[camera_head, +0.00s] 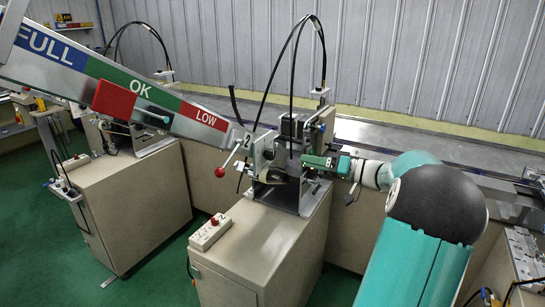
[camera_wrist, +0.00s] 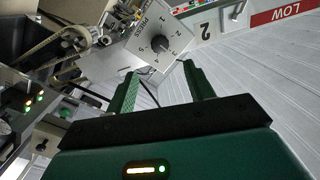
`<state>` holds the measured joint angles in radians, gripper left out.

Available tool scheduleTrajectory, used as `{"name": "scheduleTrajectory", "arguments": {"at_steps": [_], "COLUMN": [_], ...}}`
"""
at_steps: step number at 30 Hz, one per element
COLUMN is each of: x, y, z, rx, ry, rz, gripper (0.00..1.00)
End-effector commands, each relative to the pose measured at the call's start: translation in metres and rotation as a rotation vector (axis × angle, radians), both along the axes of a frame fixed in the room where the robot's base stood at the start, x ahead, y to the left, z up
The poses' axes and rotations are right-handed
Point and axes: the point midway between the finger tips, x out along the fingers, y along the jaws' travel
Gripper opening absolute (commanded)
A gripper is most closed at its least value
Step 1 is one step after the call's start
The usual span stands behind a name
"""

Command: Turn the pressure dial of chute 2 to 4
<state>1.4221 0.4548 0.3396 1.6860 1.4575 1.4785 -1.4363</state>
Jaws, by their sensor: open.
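The pressure dial is a dark round knob (camera_wrist: 159,46) on a pale square plate (camera_wrist: 176,42) with numbers around it, seen in the wrist view. The 4 and 5 are on the side nearer my fingers; I cannot tell which number the knob points at. My gripper (camera_wrist: 160,72) is open, with its two green fingers on either side below the plate and nothing between them. The knob is beyond the fingertips and looks apart from them. In the head view my gripper (camera_head: 312,161) is at the machine of chute 2 (camera_head: 247,142), and the dial cannot be made out there.
The sloping chute (camera_head: 175,115) with FULL, OK and LOW bands comes down to the machine. A red-balled lever (camera_head: 220,172) sticks out at its left. Black cables (camera_head: 268,85) arch above. A beige cabinet (camera_head: 255,245) carries a small switch box (camera_head: 210,232).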

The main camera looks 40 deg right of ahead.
Motion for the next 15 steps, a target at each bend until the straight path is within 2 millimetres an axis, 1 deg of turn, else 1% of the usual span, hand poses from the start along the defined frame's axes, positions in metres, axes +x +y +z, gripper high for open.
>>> {"name": "scheduleTrajectory", "arguments": {"at_steps": [1, 9, 12, 15], "x": [0.011, 0.061, 0.078, 0.091], "y": [0.005, 0.030, 0.040, 0.046], "z": [0.000, 0.000, 0.000, 0.000], "rx": [0.000, 0.001, 0.001, -0.001], "ry": [-0.001, 0.001, 0.001, 0.001], "rz": [0.004, 0.008, 0.008, 0.008], "gripper": [0.53, 0.53, 0.53, 0.53]}}
